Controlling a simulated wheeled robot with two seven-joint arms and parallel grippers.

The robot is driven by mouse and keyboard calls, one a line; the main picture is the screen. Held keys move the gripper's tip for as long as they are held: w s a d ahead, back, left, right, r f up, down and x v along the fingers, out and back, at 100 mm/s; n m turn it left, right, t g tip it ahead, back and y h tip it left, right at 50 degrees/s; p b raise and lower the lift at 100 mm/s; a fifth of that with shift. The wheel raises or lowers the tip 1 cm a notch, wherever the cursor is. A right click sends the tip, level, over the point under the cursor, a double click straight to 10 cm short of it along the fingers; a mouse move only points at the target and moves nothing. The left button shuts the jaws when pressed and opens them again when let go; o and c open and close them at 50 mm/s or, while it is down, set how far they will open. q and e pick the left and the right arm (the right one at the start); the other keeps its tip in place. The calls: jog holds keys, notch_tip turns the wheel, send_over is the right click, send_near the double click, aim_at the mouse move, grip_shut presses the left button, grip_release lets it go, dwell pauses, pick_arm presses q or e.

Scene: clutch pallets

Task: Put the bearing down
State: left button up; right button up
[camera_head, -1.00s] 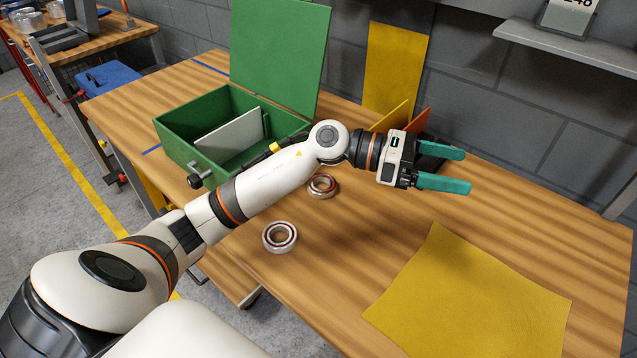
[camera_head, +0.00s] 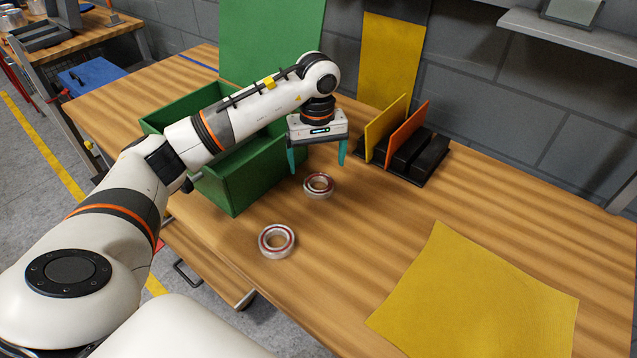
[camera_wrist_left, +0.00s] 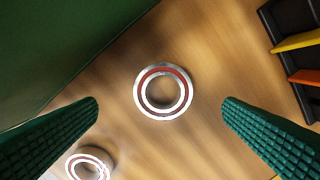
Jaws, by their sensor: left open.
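Two ring-shaped bearings with red and silver faces lie flat on the wooden table. The farther bearing (camera_head: 319,185) is beside the green box; it shows near the middle of the left wrist view (camera_wrist_left: 163,70). The nearer bearing (camera_head: 276,241) lies closer to the table's front edge and shows at the lower left of the wrist view (camera_wrist_left: 88,163). My left gripper (camera_head: 317,170) points down above the farther bearing, its green fingers wide open and empty on either side, apart from it. My right gripper is not in view.
The green box (camera_head: 232,187) stands left of the farther bearing, close to my left arm. A black rack (camera_head: 420,160) with yellow and orange plates stands right. A yellow mat (camera_head: 480,300) lies at front right. The table between is clear.

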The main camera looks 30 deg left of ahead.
aim_at(319, 188)
pick_arm(q)
jog(key=shift+w+d+f+p, duration=0.1)
jog(key=shift+f+p, duration=0.65)
jog(key=shift+f, duration=2.35)
jog(key=shift+r, duration=0.1)
jog(key=c, duration=1.4)
